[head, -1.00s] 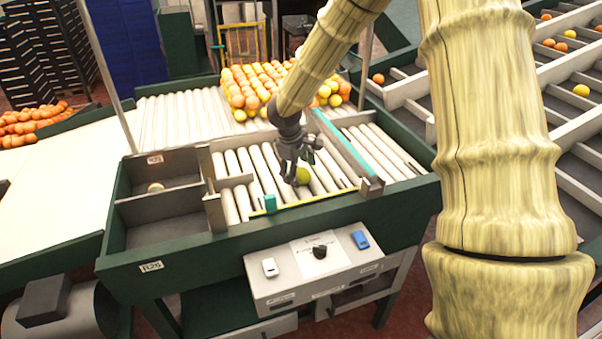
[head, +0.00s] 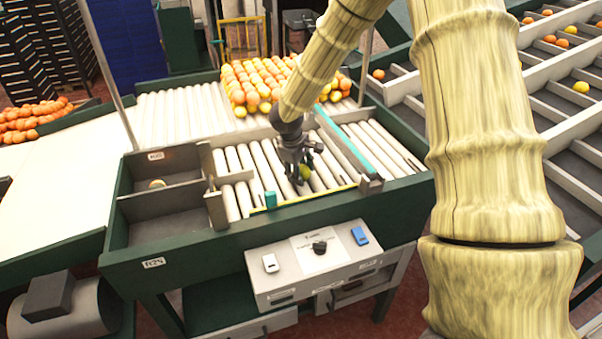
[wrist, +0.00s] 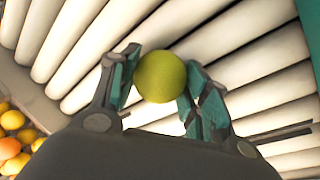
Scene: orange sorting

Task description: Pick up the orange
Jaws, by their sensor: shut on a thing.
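The orange (head: 305,173), a yellow-green fruit, is at my gripper's fingertips over the front part of the white roller bed (head: 236,165). My gripper (head: 298,172) points down at it and partly covers it in the head view. In the wrist view the orange (wrist: 161,76) sits between the two teal-padded fingers of my gripper (wrist: 158,82), which are shut on it. Rollers lie behind the fruit there. I cannot tell whether the orange still touches the rollers.
A heap of oranges (head: 255,84) lies at the back of the rollers. A grey two-part bin (head: 166,202) stands at the left. A teal-topped divider (head: 345,150) runs right of my gripper. A control box (head: 310,264) is at the front.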

